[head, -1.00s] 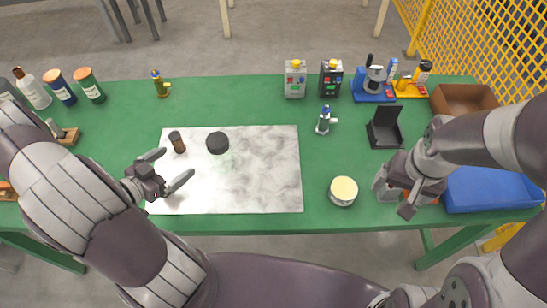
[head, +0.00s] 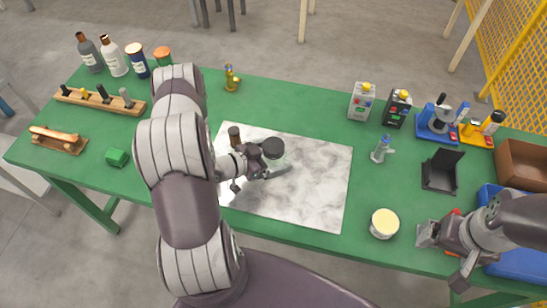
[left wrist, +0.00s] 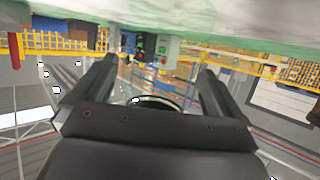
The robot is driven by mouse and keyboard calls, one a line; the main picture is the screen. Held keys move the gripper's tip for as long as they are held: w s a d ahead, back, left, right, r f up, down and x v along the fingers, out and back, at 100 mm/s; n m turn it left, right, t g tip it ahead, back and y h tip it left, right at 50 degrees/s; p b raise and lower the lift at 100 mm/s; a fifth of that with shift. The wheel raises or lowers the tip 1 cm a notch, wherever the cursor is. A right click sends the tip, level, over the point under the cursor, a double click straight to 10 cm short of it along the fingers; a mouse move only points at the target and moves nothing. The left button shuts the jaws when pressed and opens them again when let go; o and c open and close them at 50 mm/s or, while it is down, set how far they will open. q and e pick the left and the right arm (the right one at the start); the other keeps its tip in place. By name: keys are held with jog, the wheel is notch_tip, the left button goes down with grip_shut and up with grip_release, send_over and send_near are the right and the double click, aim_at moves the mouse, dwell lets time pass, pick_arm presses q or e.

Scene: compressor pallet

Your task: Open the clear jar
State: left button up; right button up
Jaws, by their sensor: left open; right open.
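The clear jar shows in the head view mainly by its round black lid (head: 273,148). It stands upright on the white marbled board, its see-through body hard to make out. My left gripper (head: 266,168) is open right at the jar, with one finger on the jar's near side; the far finger is partly hidden. In the left wrist view the open fingers (left wrist: 158,85) reach out on both sides, and a dark curved rim, likely the jar's lid (left wrist: 158,100), shows between them. Contact cannot be told. My right gripper (head: 450,250) is open and empty at the table's front right.
A small dark brown jar (head: 234,135) stands close left of my left gripper. A round cream-topped tin (head: 384,223) is left of my right gripper. An open black box (head: 441,172) and a blue bin (head: 518,262) are at the right. The marbled board's right part (head: 325,185) is clear.

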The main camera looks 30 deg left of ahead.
aim_at(270, 149)
pick_arm(q)
jog(key=shift+s, duration=0.1)
jog(key=c, duration=1.1)
jog(key=shift+r, duration=0.1)
jog(key=shift+r, duration=0.25)
jog(key=r, duration=0.4)
jog(key=shift+d, duration=0.35)
jog(key=s+d+r, duration=0.3)
jog(key=d+r, duration=0.3)
jog(key=d, duration=0.4)
jog(key=shift+s+d+r+b, duration=0.2)
jog(key=shift+d+b, duration=0.05)
jog(key=shift+b, duration=0.15)
